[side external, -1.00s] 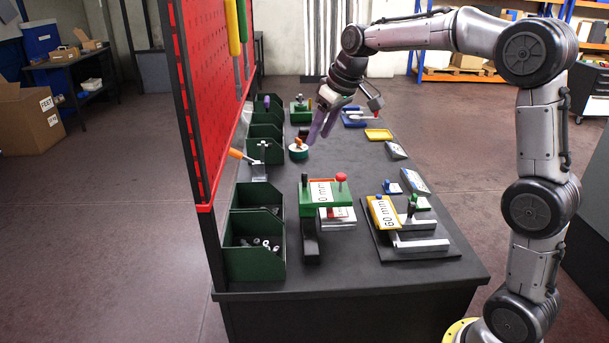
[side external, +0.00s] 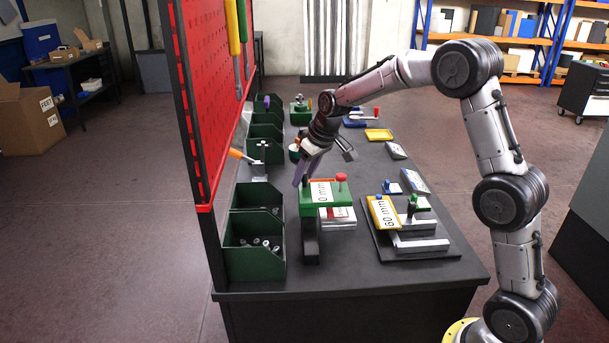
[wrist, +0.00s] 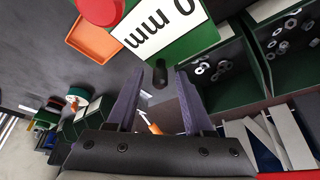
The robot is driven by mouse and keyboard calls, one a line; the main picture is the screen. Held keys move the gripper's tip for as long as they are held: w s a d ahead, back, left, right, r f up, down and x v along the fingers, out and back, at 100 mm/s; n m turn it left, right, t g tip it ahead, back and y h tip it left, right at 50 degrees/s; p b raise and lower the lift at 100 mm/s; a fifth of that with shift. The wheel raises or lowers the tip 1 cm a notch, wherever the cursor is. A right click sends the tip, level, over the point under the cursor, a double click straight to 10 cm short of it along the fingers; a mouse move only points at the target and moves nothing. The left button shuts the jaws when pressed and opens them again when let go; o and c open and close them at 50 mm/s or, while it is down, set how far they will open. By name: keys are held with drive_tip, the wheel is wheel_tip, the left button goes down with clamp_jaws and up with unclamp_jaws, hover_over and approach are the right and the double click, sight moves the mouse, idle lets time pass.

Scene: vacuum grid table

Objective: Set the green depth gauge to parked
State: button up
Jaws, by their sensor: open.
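The green depth gauge (side external: 308,207) stands at the front middle of the table. It has a white "0 mm" label (side external: 321,192), a red knob (side external: 341,178) on its right and a black knob at its left end. In the wrist view, the green body (wrist: 190,50) fills the top, with the label (wrist: 160,25), the red knob (wrist: 100,8) and the black knob (wrist: 160,76). My gripper (side external: 299,182) is open and points down at the black knob end. In the wrist view, the black knob appears between the fingertips; I cannot tell whether they touch it.
A yellow gauge marked "60 mm" (side external: 384,213) sits to the right on a dark plate. Green bins (side external: 253,262) line the left edge below a red pegboard (side external: 208,80). A clamp with an orange handle (side external: 237,154) stands behind left.

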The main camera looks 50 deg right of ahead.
drive_tip(key=shift+w+f, duration=0.1)
drive_tip(key=shift+f, duration=0.1)
clamp_jaws()
idle(1.4)
